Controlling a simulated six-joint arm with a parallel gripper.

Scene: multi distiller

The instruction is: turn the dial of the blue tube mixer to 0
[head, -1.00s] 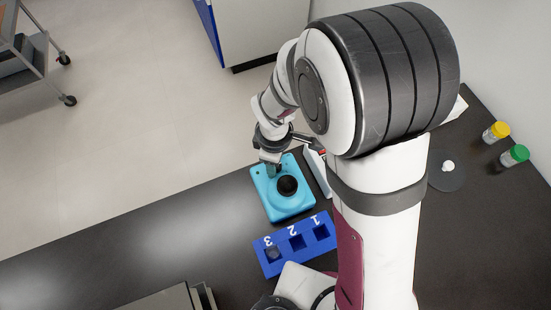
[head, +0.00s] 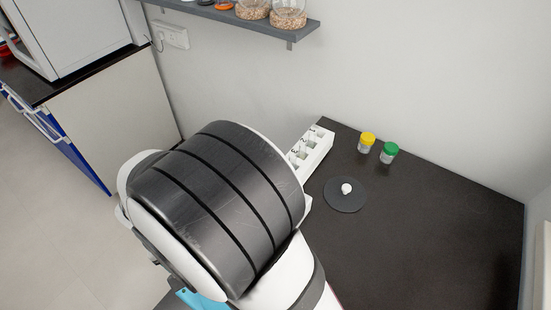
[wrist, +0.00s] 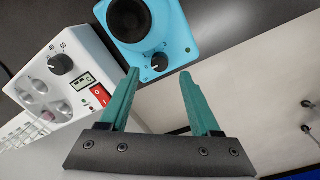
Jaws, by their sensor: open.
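The blue tube mixer (wrist: 181,32) is at the top of the wrist view, with a large round black cup (wrist: 140,18) on it. Its small black dial (wrist: 159,62) has a white mark and sits near the edge facing my gripper. My gripper (wrist: 159,73) is open and empty, its two green fingertips on either side of the dial's position in the picture. I cannot tell whether they touch it. In the head view only a sliver of the mixer (head: 201,299) shows at the bottom, and my arm hides the gripper.
A white device with a black knob, a display and a red switch (wrist: 100,93) stands close left of my gripper. In the head view are a white numbered rack (head: 312,150), a yellow-capped jar (head: 367,141), a green-capped jar (head: 389,152) and a dark disc (head: 345,203). The right tabletop is clear.

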